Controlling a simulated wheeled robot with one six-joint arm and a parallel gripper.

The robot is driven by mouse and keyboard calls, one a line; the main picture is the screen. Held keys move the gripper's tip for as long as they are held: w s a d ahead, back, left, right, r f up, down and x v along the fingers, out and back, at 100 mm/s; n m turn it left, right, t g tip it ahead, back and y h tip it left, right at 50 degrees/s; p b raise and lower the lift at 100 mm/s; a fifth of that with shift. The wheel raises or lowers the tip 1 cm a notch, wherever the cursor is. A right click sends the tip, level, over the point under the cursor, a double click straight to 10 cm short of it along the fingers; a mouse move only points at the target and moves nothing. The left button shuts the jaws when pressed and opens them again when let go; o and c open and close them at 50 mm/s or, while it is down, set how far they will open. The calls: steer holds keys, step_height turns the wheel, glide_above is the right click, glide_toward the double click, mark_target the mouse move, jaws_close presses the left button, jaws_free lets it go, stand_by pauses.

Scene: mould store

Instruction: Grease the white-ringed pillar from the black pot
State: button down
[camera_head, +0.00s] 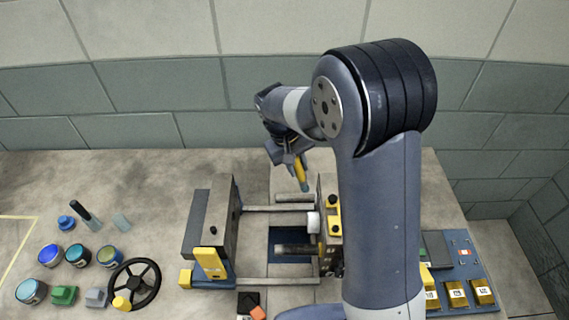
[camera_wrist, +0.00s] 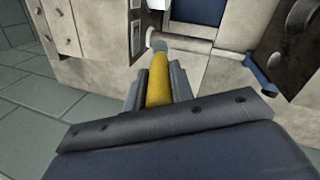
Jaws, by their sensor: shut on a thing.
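My gripper (camera_head: 294,158) is shut on a yellow-handled tool (camera_head: 301,172) with a blue-grey tip, pointing down above the mould's far side. In the wrist view the yellow handle (camera_wrist: 157,90) is between the jaws, its tip close to a pale bar (camera_wrist: 200,49) with a white end; I cannot tell whether they touch. A white ring (camera_head: 313,222) shows by the right mould half, near the ends of several horizontal pillars, including the far one (camera_head: 278,208).
The left mould half (camera_head: 212,222) and right mould half (camera_head: 331,240) stand apart with pillars between. A black handwheel (camera_head: 152,282) and green block (camera_head: 64,295) lie left. A panel with yellow blocks (camera_head: 457,292) is right. A wall rises behind the table.

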steer(key=shift+d+f+b, duration=0.35)
steer(key=shift+d+f, duration=0.25)
steer(key=shift+d, duration=0.25)
steer(key=a+r+p, duration=0.4)
steer(key=a, duration=0.5)
steer(key=shift+f, duration=0.1)
